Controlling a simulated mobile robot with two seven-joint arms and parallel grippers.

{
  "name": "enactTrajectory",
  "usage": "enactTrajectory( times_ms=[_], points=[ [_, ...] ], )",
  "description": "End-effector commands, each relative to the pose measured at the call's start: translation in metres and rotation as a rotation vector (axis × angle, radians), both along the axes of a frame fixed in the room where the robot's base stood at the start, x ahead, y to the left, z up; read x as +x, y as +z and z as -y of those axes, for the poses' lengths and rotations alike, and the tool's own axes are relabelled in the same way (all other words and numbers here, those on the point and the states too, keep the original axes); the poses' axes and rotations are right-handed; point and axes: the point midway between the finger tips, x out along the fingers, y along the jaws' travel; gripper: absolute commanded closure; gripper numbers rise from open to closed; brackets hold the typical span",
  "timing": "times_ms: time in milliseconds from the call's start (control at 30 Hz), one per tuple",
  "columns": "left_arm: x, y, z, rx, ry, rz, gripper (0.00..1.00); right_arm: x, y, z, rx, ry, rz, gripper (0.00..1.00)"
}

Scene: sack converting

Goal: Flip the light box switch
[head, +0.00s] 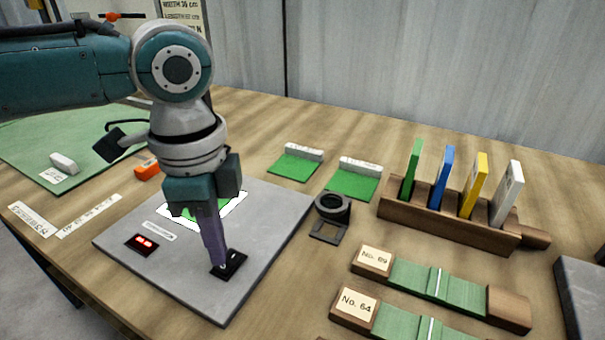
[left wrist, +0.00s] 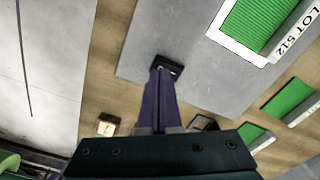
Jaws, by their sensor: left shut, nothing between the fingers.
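The light box (head: 262,215) is a flat grey slab on the wooden table, with a lit white panel (head: 238,212) and green fabric on it. A black switch (head: 236,258) sits near its front right edge. A small red display (head: 142,243) is at its left. My left gripper (head: 222,265) is shut and empty, pointing down with its purple fingertips at the switch. The left wrist view shows the tips over the black switch (left wrist: 170,66), hiding part of it. I cannot tell whether they touch. My right gripper is not in view.
A black magnifier stand (head: 331,215) is right of the light box. Green swatches (head: 350,185) lie behind. A green mat (head: 50,150) is at the far left.

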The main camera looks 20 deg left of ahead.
Motion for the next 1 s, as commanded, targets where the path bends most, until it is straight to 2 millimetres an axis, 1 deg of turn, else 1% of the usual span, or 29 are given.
enactTrajectory(
  times_ms=[267, 1000],
  points=[
    [0.0, -0.001, 0.0, 0.0, 0.0, 0.0, 1.0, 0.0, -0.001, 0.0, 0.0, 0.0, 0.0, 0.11],
    [0.0, -0.012, 0.0, 0.0, 0.0, -0.001, 1.0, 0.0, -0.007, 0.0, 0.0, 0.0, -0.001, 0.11]
  ],
)
